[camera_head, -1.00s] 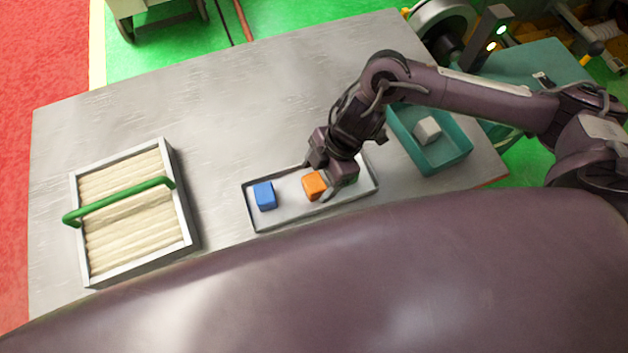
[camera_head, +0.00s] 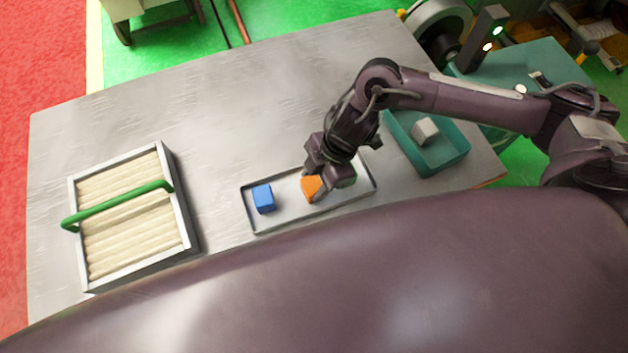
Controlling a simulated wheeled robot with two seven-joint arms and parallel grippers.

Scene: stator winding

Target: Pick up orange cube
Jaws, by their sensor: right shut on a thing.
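The orange cube (camera_head: 312,190) is in the shallow grey tray (camera_head: 287,221), right of the blue cube. My right gripper (camera_head: 318,181) comes down from the upper right and is shut on the orange cube, with its fingers covering part of the cube's top and right side. Whether the cube touches the tray floor cannot be told. My left gripper is not in view.
A blue cube (camera_head: 264,198) sits at the tray's left end. A teal bin (camera_head: 444,167) with a pale cube (camera_head: 425,131) stands to the right. A framed filter with a green handle (camera_head: 120,203) lies left. The table (camera_head: 220,115) is clear behind the tray.

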